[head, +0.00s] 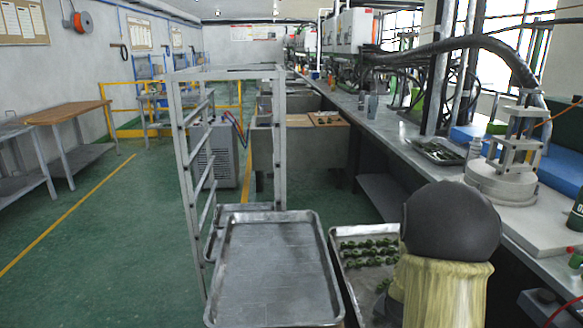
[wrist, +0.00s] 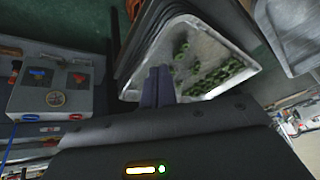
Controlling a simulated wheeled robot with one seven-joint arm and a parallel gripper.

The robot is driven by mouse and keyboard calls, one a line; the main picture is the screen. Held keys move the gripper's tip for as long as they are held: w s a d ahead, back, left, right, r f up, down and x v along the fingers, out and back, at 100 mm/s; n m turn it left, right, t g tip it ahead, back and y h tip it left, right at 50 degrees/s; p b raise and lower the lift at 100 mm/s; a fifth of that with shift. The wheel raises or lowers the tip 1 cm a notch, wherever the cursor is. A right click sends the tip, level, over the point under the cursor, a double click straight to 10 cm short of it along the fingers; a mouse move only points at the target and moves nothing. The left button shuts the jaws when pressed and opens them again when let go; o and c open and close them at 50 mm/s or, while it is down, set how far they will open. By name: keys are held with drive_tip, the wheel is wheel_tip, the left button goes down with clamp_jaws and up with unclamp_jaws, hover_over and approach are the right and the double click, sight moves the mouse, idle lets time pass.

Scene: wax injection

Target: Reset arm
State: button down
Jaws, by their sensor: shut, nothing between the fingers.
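My gripper (wrist: 158,86) shows in the wrist view with its fingers together and nothing between them. It is above or in front of a metal tray (wrist: 238,82) that holds several small green pieces (wrist: 205,80). My arm, with a dark round joint and a yellowish sleeve, fills the lower right of the head view. It hides part of the tray with green pieces (head: 350,243). The gripper itself does not show in the head view.
An empty metal tray (head: 275,275) lies in front of a metal rack frame (head: 190,150). A long workbench (head: 400,150) with machines runs along the right. A round metal fixture (head: 500,182) stands on it. Green floor (head: 110,230) is open at the left.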

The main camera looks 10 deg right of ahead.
drive_tip(key=s+a+r+n+g+y, duration=0.1)
drive_tip(key=s+a+r+n, duration=0.15)
drive_tip(key=a, duration=0.45)
drive_tip(key=s+a+r+n+y, duration=0.1)
drive_tip(key=s+a+r+n, duration=0.1)
drive_tip(key=s+a+n, duration=0.35)
drive_tip(key=s+a+r+n+g+y, duration=0.1)
drive_tip(key=s+a+r+n, duration=0.1)
drive_tip(key=a, duration=0.6)
drive_tip(key=w+p+v, duration=0.3)
drive_tip(key=p+v, duration=1)
drive_tip(key=p, duration=0.1)
drive_tip(key=shift+s+v, duration=0.2)
drive_tip(key=shift+v, duration=0.65)
drive_tip(key=shift+a+f, duration=0.1)
drive_tip(key=c, duration=2.1)
unclamp_jaws()
